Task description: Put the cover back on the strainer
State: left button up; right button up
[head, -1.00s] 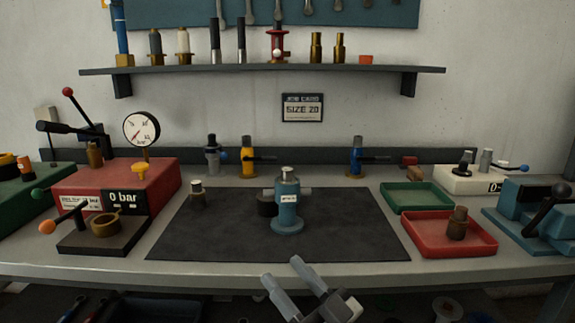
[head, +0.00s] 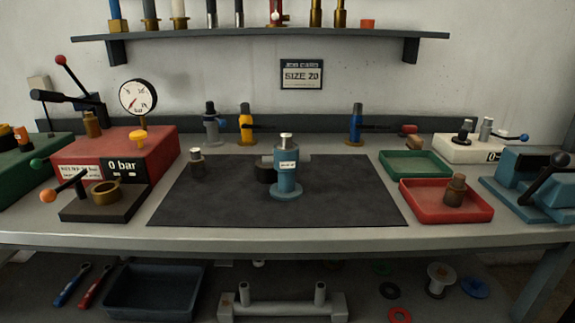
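A blue upright fitting (head: 287,180) with a white label and a silver top stands on the dark mat (head: 220,205) near its middle; it looks like the strainer. Grey stubs stick out from its sides. A dark round piece (head: 265,173) sits just behind its left side, partly hidden. A small dark piece with a silver top (head: 196,165) stands at the mat's back left. A brown stepped piece (head: 455,190) stands in the red tray (head: 425,213). I cannot tell which piece is the cover. Neither gripper is in view.
A red test unit (head: 150,150) with a gauge (head: 138,97) stands left. The mat's front is clear. A dark bin (head: 152,292) and a grey pipe piece (head: 282,305) lie on the lower shelf.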

aim_at(286, 163)
jog(key=u, duration=1.2)
jog(key=i, duration=0.3)
jog(key=z, duration=1.2)
jog(key=k, duration=1.3)
jog(key=u, duration=0.7)
jog(key=i, duration=1.25)
jog(key=z, duration=0.1)
